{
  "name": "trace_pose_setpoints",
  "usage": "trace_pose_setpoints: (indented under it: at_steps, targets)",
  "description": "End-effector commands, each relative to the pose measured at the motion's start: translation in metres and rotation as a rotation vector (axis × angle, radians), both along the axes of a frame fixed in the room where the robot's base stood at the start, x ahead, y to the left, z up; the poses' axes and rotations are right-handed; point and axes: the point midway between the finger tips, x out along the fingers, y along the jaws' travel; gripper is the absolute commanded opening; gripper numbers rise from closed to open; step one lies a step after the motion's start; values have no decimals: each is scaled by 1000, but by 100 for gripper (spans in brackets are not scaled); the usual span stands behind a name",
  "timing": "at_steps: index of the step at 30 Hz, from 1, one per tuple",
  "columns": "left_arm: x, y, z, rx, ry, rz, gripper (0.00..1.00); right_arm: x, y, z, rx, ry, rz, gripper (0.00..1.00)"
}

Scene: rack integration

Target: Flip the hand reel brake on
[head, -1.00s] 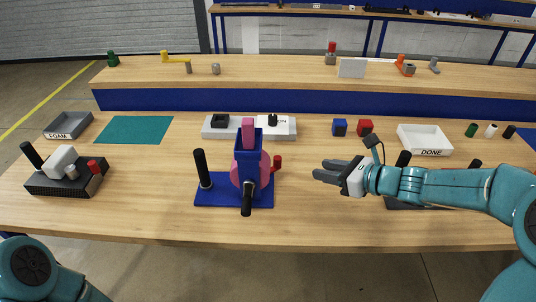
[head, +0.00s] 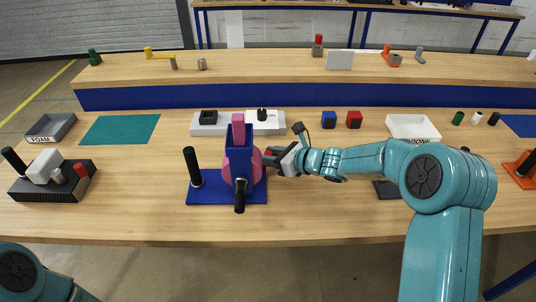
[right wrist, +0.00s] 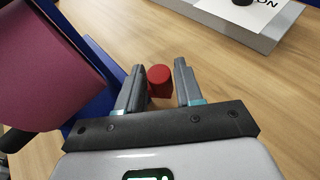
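The hand reel stands on a blue base (head: 203,188) in the middle of the bench, with a pink drum (head: 229,165), a blue frame and a black crank handle (head: 240,196) at the front. In the right wrist view its red brake knob (right wrist: 159,79) sits between the two fingers of my right gripper (right wrist: 157,68), with small gaps beside it. The gripper is open. In the head view my right gripper (head: 273,158) is at the reel's right side and hides the red knob. My left gripper is out of view.
A grey board (head: 217,129) with a black block and a white card (head: 281,126) lies behind the reel. Blue (head: 329,119) and red (head: 354,119) cubes and a DONE tray (head: 412,122) stand right. A device with a red knob (head: 81,169) is at left. The bench front is clear.

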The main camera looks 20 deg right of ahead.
Motion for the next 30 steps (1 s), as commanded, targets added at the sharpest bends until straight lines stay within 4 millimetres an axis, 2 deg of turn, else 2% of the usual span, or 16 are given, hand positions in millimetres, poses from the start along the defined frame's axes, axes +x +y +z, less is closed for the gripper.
trace_pose_setpoints:
  at_steps: [5, 11, 14, 15, 19, 23, 27, 30]
  targets:
    - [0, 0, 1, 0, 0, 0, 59, 8, 5, -3, 1, -1, 0, 36]
    - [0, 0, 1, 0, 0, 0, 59, 8, 5, -3, 1, -1, 0, 36]
    - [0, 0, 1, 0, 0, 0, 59, 7, 5, -3, 1, -1, 0, 6]
    - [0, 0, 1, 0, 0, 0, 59, 8, 5, -3, 1, -1, 0, 0]
    - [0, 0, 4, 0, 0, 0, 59, 8, 5, -1, 1, -1, 3, 0]
    - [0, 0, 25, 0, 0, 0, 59, 11, 5, 5, 0, -3, 51, 0]
    - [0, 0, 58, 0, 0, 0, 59, 14, 6, 9, 2, -2, 162, 0]
    - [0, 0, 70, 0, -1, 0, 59, 16, 9, 5, 3, -4, 259, 0]
